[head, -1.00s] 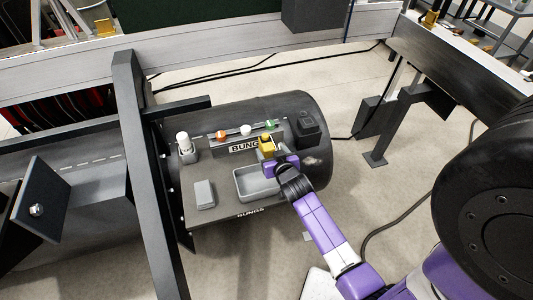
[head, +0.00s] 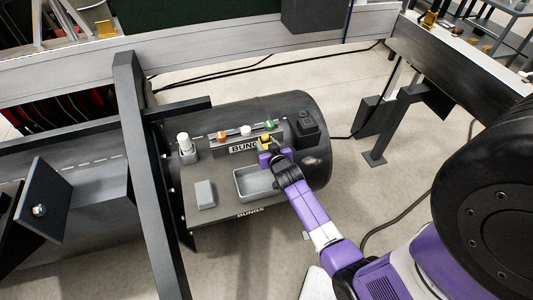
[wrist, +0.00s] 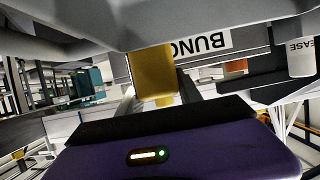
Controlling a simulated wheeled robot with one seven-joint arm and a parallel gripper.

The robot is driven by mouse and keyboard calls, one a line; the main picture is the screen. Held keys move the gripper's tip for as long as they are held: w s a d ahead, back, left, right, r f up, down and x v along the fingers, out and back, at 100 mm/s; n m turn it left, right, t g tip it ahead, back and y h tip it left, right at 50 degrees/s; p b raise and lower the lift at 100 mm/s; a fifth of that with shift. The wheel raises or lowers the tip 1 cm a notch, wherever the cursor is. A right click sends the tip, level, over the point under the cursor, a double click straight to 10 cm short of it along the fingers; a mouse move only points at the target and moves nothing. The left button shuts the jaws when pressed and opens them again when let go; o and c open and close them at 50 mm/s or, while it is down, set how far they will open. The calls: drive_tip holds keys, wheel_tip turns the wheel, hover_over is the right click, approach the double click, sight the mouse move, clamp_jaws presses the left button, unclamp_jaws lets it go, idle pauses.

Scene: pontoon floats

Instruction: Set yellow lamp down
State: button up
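In the wrist view the yellow lamp (wrist: 152,70) stands between the two fingers of my gripper (wrist: 156,99), one finger close on each side. My gripper looks shut on it. The inverted label shows right beside the lamp there. I cannot tell whether the lamp's far end touches the ledge.
Along the ledge stand an orange piece (head: 222,136), a white piece (head: 246,130) and a green piece (head: 269,126). A grey tray (head: 240,190), a grey block (head: 204,193), a white bottle (head: 185,145) and a black block (head: 307,123) surround it. A dark post (head: 144,170) rises at left.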

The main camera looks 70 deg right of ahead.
clamp_jaws()
drive_tip(key=shift+r, duration=0.1)
drive_tip(key=shift+r, duration=0.1)
